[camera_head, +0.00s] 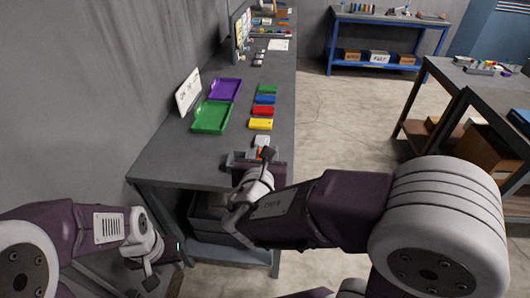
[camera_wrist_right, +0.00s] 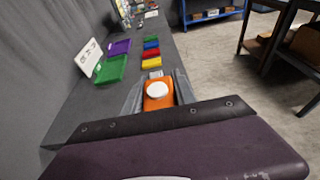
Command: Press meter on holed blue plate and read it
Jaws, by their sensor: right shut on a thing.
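The blue plate (camera_head: 265,99) lies flat on the grey bench in a column of coloured plates; it also shows in the right wrist view (camera_wrist_right: 151,45). Any hole in it is too small to make out. The meter, an orange body with a white round face (camera_wrist_right: 157,89), is between the fingers of my right gripper (camera_wrist_right: 158,95), which is shut on it. No reading is legible. In the head view my right gripper (camera_head: 262,157) is at the bench's near end, short of the plates. My left gripper (camera_head: 168,254) hangs low beside the bench; its jaw opening is unclear.
Green (camera_head: 268,90), red (camera_head: 263,110) and yellow (camera_head: 261,124) plates neighbour the blue one. A small pale block (camera_head: 262,141) lies nearer. Purple (camera_head: 239,89) and green (camera_head: 228,117) trays and a white sign (camera_head: 188,92) stand left. Bare bench (camera_head: 180,155) lies nearer left.

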